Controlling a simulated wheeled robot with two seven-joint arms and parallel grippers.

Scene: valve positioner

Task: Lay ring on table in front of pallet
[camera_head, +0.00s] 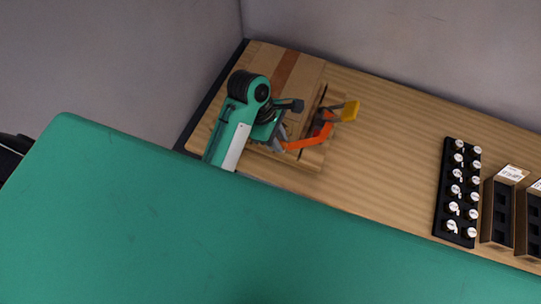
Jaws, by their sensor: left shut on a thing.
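My left gripper (281,142) is over the left part of the wooden table (385,135), at the end of my green and black arm. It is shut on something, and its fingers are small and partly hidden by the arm. An orange curved piece (306,142) starts at the fingers and reaches right. I cannot tell whether it is the ring. The wooden pallet (311,160) lies under and beside the gripper, partly covered by the arm. A yellow piece (349,111) with a grey part stands at the pallet's right side. My right gripper does not show.
A brown cardboard box (265,58) lies at the table's back left, near the wall. A black rack (447,205) with several white-topped pieces and dark boxes (497,225) stand at the right. The table's middle is clear.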

